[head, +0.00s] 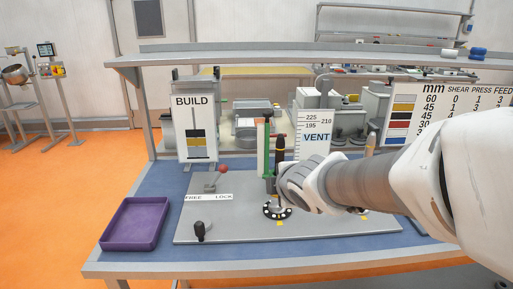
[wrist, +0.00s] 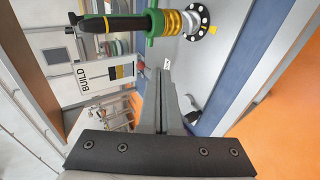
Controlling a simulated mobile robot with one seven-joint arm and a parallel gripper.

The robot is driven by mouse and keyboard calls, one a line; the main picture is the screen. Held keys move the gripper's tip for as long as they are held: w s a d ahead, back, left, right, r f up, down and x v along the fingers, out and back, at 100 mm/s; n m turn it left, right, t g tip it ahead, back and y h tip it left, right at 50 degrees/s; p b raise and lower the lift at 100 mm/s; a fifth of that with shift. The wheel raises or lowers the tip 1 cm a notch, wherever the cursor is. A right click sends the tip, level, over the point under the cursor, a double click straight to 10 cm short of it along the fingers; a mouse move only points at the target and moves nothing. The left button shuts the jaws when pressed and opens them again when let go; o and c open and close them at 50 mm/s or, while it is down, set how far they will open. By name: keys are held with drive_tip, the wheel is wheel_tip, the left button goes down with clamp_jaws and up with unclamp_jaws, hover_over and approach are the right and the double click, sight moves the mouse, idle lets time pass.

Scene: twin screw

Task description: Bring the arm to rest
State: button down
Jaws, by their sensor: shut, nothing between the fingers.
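My gripper (wrist: 165,80) is shut with nothing between its fingers, which run up the middle of the wrist view. In the head view my arm reaches in from the right, and its wrist hides the fingers. A green fixture (head: 268,150) with a dark rod (head: 280,152) stands on the grey plate beside my wrist. In the wrist view the green fixture (wrist: 155,24), the dark rod (wrist: 110,23) and its yellow rings (wrist: 176,22) lie sideways beyond my fingertips, apart from them.
The grey plate (head: 225,228) carries a red-knobbed lever (head: 222,169), a black-knobbed lever (head: 199,230) and a dotted dial (head: 277,212). A purple tray (head: 134,223) sits at the left. BUILD (head: 194,125) and VENT (head: 317,135) signs stand behind. A shelf (head: 300,59) spans above.

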drive_tip(key=shift+s+d, duration=0.2)
drive_tip(key=shift+d, duration=0.1)
drive_tip(key=shift+r, duration=0.1)
